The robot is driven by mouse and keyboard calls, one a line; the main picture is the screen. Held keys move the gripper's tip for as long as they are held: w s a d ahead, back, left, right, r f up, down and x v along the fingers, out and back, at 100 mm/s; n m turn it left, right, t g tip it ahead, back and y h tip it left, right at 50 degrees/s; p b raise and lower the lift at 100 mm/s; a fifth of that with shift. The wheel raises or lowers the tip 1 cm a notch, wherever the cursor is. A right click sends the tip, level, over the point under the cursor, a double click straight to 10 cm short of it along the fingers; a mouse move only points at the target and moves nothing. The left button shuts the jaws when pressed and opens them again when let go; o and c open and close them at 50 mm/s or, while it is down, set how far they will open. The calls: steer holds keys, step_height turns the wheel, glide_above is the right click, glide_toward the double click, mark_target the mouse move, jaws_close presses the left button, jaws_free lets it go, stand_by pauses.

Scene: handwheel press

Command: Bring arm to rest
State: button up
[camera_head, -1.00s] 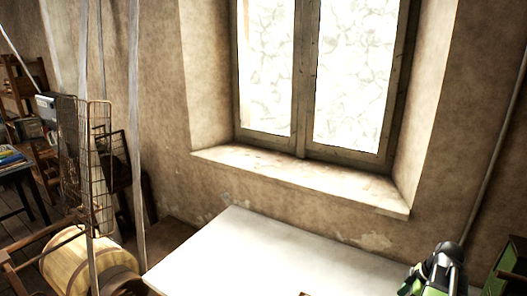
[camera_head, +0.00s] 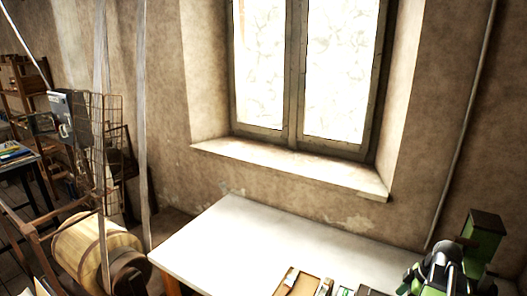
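A black and green part of my own arm shows at the lower right edge of the head view, in front of the white table (camera_head: 225,240). Its fingertips cannot be made out, so my gripper is not in view. No object held by the arm is visible.
A brown tray-like item (camera_head: 300,283) and small green pieces sit at the table's front edge, cut off below. A dark green box-shaped thing (camera_head: 484,235) stands at the right. A wooden drum (camera_head: 92,252) and wire rack stand left. The table's middle is clear.

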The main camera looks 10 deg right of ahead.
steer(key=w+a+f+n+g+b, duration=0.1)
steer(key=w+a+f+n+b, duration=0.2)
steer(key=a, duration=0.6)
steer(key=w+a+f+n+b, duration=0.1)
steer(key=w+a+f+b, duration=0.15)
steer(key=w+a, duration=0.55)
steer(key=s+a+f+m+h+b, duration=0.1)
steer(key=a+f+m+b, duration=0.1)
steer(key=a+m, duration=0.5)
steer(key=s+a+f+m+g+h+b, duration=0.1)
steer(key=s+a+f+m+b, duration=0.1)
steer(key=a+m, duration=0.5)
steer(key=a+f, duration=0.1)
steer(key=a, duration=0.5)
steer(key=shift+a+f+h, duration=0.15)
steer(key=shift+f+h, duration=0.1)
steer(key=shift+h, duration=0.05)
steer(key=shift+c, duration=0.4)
